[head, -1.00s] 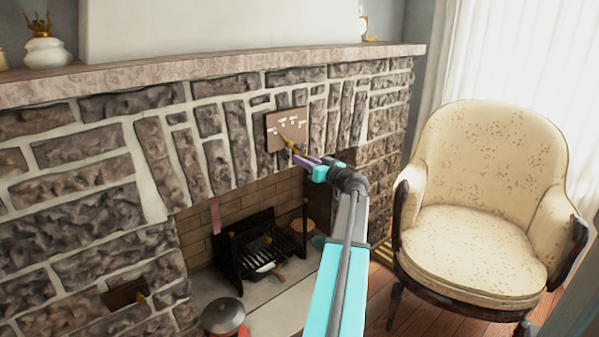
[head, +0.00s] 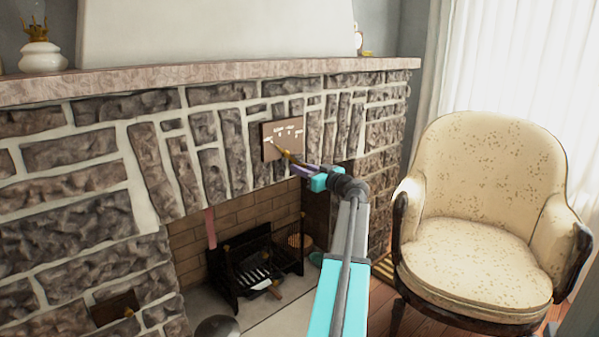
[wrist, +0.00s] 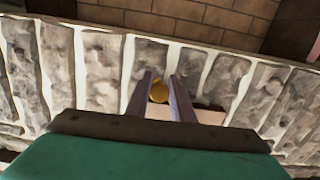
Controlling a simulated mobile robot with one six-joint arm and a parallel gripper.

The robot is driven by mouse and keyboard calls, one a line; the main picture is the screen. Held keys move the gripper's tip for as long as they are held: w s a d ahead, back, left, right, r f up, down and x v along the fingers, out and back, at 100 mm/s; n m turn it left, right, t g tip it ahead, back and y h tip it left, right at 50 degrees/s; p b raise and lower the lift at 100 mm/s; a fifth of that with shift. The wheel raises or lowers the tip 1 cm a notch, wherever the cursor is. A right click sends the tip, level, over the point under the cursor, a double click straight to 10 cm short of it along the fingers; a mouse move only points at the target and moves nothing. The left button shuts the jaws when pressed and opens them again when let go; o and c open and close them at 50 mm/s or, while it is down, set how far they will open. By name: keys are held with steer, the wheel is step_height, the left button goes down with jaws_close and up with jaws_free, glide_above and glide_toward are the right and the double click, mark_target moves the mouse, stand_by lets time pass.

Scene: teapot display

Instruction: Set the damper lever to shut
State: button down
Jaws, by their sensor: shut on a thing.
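A brown square plate (head: 270,150) with small white markings is fixed to the stone front above the fireplace opening. A brass lever (head: 282,151) slants across it, its upper end pointing to the upper left of the plate. My gripper (head: 293,163) is at the lower right end of the lever, shut on it. In the wrist view the lever's round brass knob (wrist: 159,91) shows between the two purple fingers of my gripper (wrist: 161,88). The marking words are too small to read.
The hearth below holds a black grate (head: 250,270). A cream armchair (head: 480,220) stands close on the right. Another small brown plate (head: 113,308) is low on the left stonework.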

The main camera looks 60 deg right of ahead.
steer(key=shift+w+r, duration=0.15)
steer(key=shift+r, duration=0.45)
steer(key=c, duration=1.5)
jaws_free()
steer(key=shift+c, duration=0.2)
steer(key=shift+f, duration=0.15)
steer(key=p+v, duration=0.2)
steer(key=v, duration=1.2)
steer(key=shift+f, duration=0.1)
